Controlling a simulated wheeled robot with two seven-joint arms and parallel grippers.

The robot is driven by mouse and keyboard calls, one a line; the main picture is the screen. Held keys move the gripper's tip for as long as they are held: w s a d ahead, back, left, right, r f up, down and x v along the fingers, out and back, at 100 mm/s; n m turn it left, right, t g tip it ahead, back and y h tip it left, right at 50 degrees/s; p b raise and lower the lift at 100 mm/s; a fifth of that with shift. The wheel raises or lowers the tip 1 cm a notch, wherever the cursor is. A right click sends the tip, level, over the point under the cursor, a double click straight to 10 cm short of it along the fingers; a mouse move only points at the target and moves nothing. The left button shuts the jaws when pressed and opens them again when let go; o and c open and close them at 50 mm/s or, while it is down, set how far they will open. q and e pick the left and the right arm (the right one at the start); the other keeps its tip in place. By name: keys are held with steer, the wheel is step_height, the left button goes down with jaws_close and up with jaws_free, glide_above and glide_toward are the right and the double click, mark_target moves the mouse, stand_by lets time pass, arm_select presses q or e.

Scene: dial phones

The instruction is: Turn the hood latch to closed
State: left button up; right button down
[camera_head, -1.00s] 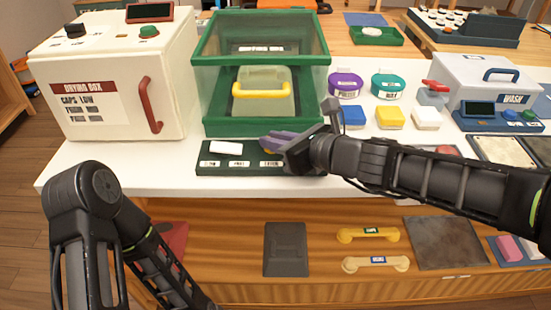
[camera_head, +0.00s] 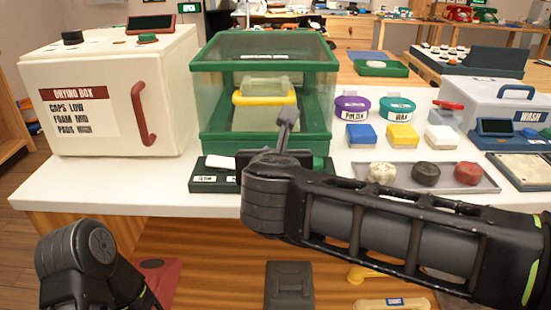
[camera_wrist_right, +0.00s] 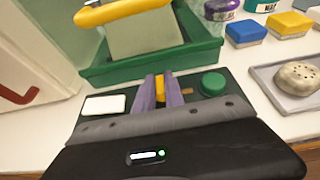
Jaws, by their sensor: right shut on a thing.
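The hood is a clear box with a green frame (camera_head: 205,66), standing behind a dark green control panel (camera_head: 204,184). In the head view my right arm hides the panel's middle. My left gripper is out of view.
A white drying box (camera_head: 110,110) with a red handle stands at the left. A grey tray (camera_head: 483,182) with three round pads lies right of the panel. Blue (camera_head: 361,136), yellow (camera_head: 402,137) and white (camera_head: 441,137) blocks sit behind it. The front left counter is clear.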

stand_by(0.4)
steer(key=c, duration=1.4)
jaws_free()
steer(key=shift+c, duration=0.2)
steer(key=p+v, duration=0.1)
steer(key=v, duration=0.6)
steer(key=shift+a+r+p, duration=0.1)
steer(key=shift+p, duration=0.25)
steer(key=shift+s, duration=0.4)
